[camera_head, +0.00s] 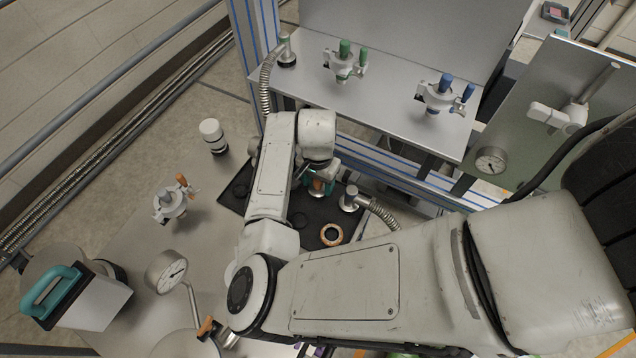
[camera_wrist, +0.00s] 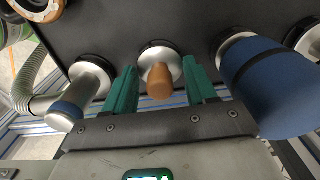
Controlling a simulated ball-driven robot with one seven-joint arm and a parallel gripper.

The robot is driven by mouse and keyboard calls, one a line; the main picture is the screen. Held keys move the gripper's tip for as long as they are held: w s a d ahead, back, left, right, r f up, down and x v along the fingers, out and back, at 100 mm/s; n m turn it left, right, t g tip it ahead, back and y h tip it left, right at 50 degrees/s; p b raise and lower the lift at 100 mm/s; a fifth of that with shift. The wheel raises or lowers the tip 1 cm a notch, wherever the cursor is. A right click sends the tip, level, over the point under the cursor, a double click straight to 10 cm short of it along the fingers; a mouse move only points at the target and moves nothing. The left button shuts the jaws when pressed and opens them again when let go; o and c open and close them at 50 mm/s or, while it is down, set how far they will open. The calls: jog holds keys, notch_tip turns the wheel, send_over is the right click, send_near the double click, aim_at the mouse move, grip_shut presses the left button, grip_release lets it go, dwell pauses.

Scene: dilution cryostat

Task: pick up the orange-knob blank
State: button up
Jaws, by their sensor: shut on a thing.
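The orange-knob blank (camera_wrist: 160,82) is in the middle of the wrist view, a round silver disc with an orange-brown knob pointing toward the camera. In the head view, my gripper (camera_head: 318,182) is at the mat's far edge, partly hidden by my arm, with the orange knob just showing.
A hose fitting (camera_wrist: 78,100) stands close left of my gripper, and a blue cylinder (camera_wrist: 268,85) close right. A copper ring (camera_head: 331,234) lies on the mat. A shelf (camera_head: 385,98) with green- and blue-knobbed clamps stands behind. A white-and-black cylinder (camera_head: 213,135) stands left.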

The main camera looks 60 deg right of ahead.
jog(key=shift+r, duration=0.1)
jog(key=shift+r, duration=0.5)
notch_tip(320, 180, up, 2)
jog(key=shift+s+r, duration=0.15)
jog(key=s+a+r+b, duration=0.3)
jog(key=s+r, duration=0.6)
jog(key=s, duration=0.4)
jog(key=shift+s+a+r, duration=0.15)
jog(key=shift+s+r, duration=0.05)
jog(key=shift+r, duration=0.1)
jog(key=shift+w, duration=0.1)
